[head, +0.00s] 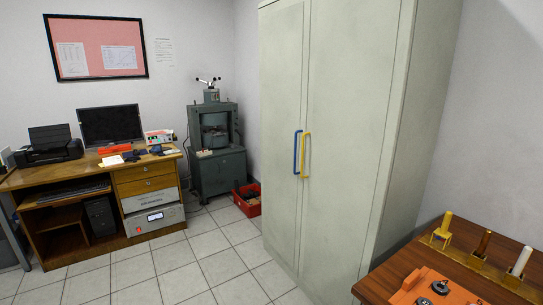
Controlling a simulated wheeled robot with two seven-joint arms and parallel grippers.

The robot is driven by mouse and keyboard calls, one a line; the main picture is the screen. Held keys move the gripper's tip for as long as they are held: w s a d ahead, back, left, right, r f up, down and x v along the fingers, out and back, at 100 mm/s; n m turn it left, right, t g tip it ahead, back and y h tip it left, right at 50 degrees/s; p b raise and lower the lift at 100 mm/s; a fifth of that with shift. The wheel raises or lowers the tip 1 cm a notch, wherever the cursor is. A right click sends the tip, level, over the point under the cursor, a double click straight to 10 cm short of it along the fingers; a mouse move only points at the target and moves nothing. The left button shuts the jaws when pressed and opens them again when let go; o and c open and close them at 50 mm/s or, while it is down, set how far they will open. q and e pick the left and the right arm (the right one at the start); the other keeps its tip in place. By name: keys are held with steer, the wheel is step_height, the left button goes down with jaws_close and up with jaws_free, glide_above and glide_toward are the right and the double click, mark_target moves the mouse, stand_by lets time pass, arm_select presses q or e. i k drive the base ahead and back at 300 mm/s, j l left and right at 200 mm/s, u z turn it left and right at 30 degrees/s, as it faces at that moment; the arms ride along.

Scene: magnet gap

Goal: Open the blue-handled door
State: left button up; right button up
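A tall pale grey-green cabinet (345,130) stands right of centre in the head view, with two doors facing left. The left door (281,110) is narrow in view and carries a vertical blue handle (296,153). The right door carries a yellow handle (305,156) close beside the blue one. Both doors look shut, with a thin seam between them. Neither of my grippers shows in the head view.
A brown wooden table (385,279) at the lower right holds an orange board (433,290) and upright rods in holders. A wooden desk (145,170), a dark green machine (217,150) and a red crate (248,199) stand at the back. Tiled floor before the cabinet is clear.

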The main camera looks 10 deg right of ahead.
mark_target(284, 25)
steer(key=i+u, duration=0.25)
steer(key=i, duration=0.45)
steer(key=i+u, duration=0.25)
steer(key=i, duration=0.45)
